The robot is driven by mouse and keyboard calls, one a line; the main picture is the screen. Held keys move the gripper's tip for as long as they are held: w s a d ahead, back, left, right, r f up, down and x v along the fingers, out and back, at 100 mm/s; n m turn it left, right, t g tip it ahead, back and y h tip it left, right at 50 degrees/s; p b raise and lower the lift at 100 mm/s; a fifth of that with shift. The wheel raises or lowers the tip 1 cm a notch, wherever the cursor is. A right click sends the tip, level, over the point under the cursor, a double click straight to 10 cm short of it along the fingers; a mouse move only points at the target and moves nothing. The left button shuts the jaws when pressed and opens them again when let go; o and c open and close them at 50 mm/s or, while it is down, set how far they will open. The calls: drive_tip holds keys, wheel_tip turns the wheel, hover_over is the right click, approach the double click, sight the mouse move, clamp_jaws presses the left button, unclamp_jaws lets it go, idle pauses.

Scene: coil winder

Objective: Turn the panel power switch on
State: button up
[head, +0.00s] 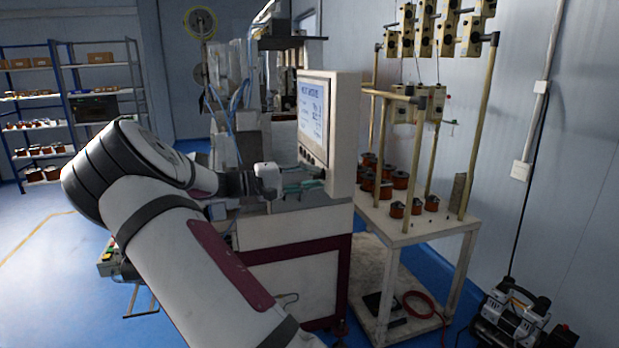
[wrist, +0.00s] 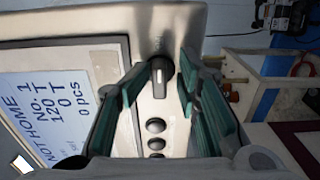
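The control panel (head: 345,110) is a pale box with a lit screen, standing on the winder; it fills much of the wrist view (wrist: 185,20). The power switch is a black rotary knob (wrist: 160,78) with a pale pointer line, beside the screen (wrist: 50,105). My gripper (wrist: 163,72) is open, its green fingers on either side of the knob, with a visible gap at least on the right. I cannot tell whether the left finger touches it. In the head view my gripper (head: 318,178) is at the panel's lower edge, and the knob is hard to make out.
Round dark buttons (wrist: 155,126) sit in line with the knob, between my fingers. A white table (head: 400,228) with wire spools and a wooden frame stands right of the panel. A compressor (head: 510,318) is on the floor at right.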

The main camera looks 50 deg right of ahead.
drive_tip(key=v, duration=1.2)
drive_tip(key=shift+a, duration=0.1)
idle(0.4)
